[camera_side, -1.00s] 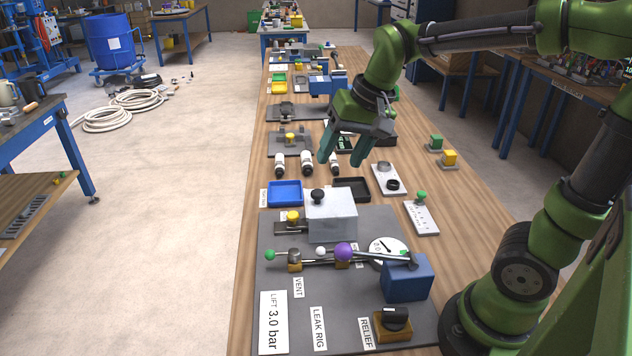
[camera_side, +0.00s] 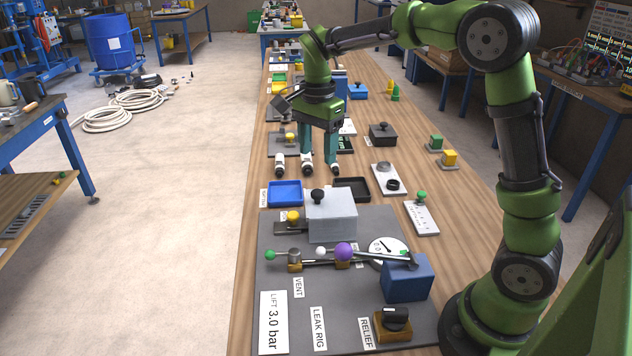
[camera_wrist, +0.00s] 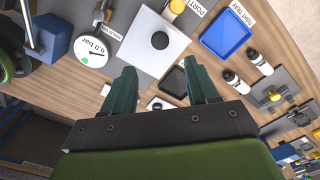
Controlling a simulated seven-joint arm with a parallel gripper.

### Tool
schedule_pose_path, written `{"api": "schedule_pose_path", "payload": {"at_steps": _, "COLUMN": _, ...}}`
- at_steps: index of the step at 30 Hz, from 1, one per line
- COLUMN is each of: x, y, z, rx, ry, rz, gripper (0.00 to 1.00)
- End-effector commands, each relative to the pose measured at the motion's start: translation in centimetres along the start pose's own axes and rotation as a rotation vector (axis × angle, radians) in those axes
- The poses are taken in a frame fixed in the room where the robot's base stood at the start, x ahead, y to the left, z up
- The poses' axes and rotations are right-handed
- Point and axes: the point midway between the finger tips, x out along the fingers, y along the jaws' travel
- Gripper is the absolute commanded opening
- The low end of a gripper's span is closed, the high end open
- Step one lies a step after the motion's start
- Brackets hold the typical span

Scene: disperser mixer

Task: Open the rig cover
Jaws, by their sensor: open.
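The rig cover (camera_side: 331,218) is a pale grey box with a black knob (camera_side: 317,195) on top, standing on the dark grey leak rig plate (camera_side: 285,340). It looks closed. In the wrist view the cover (camera_wrist: 150,45) shows from above, beyond my fingertips, with its round black knob (camera_wrist: 160,40). My gripper (camera_side: 318,165) points down beyond the cover, above the table near the white bottles. Its two teal fingers are apart with nothing between them, and they also show in the wrist view (camera_wrist: 162,82).
A blue tray (camera_side: 285,193) and a black tray (camera_side: 352,189) lie just behind the cover. A yellow-knobbed part (camera_side: 292,217) sits at its left. A gauge (camera_side: 388,250), purple ball (camera_side: 343,251) and blue block (camera_side: 407,280) are in front. White bottles (camera_side: 280,163) stand near my fingers.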

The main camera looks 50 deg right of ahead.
Motion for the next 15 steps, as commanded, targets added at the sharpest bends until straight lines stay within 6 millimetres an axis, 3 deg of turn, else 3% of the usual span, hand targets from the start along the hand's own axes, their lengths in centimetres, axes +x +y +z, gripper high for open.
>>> {"api": "schedule_pose_path", "payload": {"at_steps": 9, "x": 6.8, "y": 0.1, "z": 0.0, "rx": 0.0, "ry": 0.0, "rz": 0.004, "gripper": 0.59}}
{"api": "schedule_pose_path", "payload": {"at_steps": 15, "x": 9.4, "y": 0.0, "z": 0.0, "rx": -0.001, "ry": 0.0, "rz": 0.0, "gripper": 0.59}}
